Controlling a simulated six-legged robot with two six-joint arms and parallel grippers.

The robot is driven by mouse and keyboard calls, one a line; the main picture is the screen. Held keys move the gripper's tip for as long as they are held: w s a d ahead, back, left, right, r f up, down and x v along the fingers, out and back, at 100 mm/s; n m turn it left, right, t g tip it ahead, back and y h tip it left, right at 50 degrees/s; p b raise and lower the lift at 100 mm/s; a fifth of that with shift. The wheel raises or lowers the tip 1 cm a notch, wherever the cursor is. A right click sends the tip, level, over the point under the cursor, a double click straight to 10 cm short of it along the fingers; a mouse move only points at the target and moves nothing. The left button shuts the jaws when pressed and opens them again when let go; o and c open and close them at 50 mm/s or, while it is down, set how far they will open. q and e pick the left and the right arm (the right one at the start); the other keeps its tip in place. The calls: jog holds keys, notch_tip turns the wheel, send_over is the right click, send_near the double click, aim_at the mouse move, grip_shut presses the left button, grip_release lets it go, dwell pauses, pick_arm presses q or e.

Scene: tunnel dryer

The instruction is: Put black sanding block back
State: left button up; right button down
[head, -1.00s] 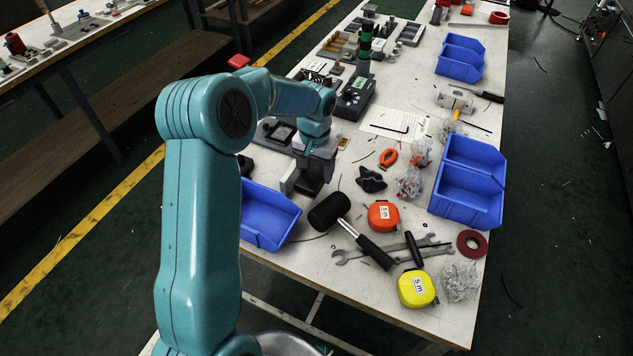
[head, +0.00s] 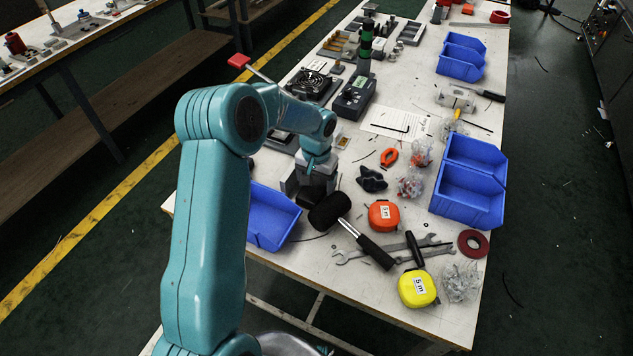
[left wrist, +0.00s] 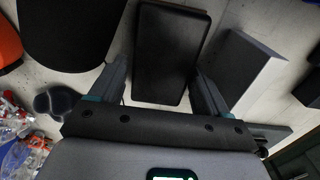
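The black sanding block (left wrist: 172,55) is a dark rectangular block with rounded corners in the left wrist view. It lies on the pale tabletop between and beyond the two fingers of my left gripper (left wrist: 163,88). The fingers are apart, with a gap visible on each side of the block. In the head view my left gripper (head: 313,190) points down near the table's left edge, beside the mallet head. There the arm and gripper largely hide the block, and I cannot separate it from the dark fingers. My right gripper is not in view.
A grey box (left wrist: 258,68) stands close right of the block in the wrist view. The black mallet (head: 330,211), a blue bin (head: 270,218), an orange tape measure (head: 383,214) and black knob-like part (head: 371,180) are nearby. Blue bins (head: 468,195) line the right edge.

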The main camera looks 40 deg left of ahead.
aim_at(316, 183)
pick_arm(q)
jog(key=shift+r, duration=0.5)
notch_tip(316, 183, up, 12)
jog(key=shift+f, duration=0.25)
jog(key=shift+s, duration=0.1)
